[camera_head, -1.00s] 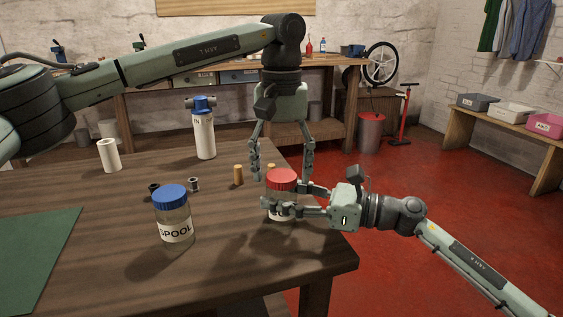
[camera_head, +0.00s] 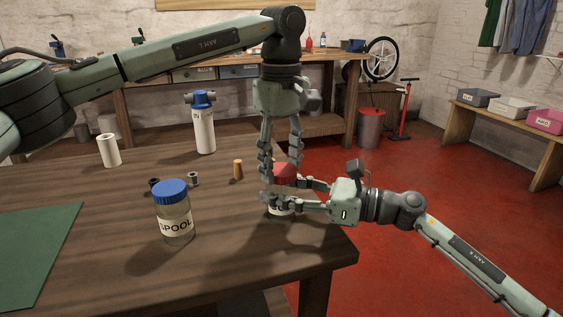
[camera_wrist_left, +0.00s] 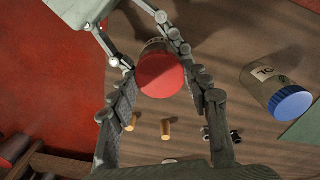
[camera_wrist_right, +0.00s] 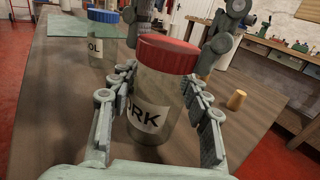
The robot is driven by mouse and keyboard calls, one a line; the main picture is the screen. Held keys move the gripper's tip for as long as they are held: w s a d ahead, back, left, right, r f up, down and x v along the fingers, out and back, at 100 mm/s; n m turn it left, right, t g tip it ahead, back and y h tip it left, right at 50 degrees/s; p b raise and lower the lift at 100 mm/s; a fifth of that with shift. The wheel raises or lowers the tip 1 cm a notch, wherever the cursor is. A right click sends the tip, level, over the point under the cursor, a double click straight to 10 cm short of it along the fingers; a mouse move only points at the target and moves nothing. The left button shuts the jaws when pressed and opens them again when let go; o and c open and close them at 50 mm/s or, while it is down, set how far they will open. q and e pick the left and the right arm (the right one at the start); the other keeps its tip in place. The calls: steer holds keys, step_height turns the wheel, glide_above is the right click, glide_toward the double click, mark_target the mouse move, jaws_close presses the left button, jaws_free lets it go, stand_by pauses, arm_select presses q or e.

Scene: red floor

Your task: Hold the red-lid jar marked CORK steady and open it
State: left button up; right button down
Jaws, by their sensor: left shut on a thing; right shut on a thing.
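The CORK jar (camera_wrist_right: 155,103) stands upright on the table near its right edge, its label partly hidden by a finger in the right wrist view. Its red lid (camera_wrist_right: 168,53) is on top; it also shows in the left wrist view (camera_wrist_left: 160,76) and the head view (camera_head: 284,173). My right gripper (camera_head: 283,199) is shut around the jar's glass body from the right. My left gripper (camera_head: 282,172) points down from above, shut on the red lid with one finger on each side.
A blue-lid jar marked SPOOL (camera_head: 174,213) stands to the left. A cork (camera_head: 238,169), small dark spools (camera_head: 193,179), a white bottle with blue top (camera_head: 203,125) and a white cylinder (camera_head: 109,150) stand farther back. A green mat (camera_head: 38,250) lies at left.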

arm_select(q)
steer(key=n, duration=2.4)
steer(key=shift+n, duration=0.4)
steer(key=n, duration=0.4)
steer(key=shift+r+n, duration=0.1)
steer(key=shift+n, duration=0.3)
steer(key=n, duration=0.4)
steer(key=shift+r, duration=0.15)
steer(key=shift+r, duration=0.95)
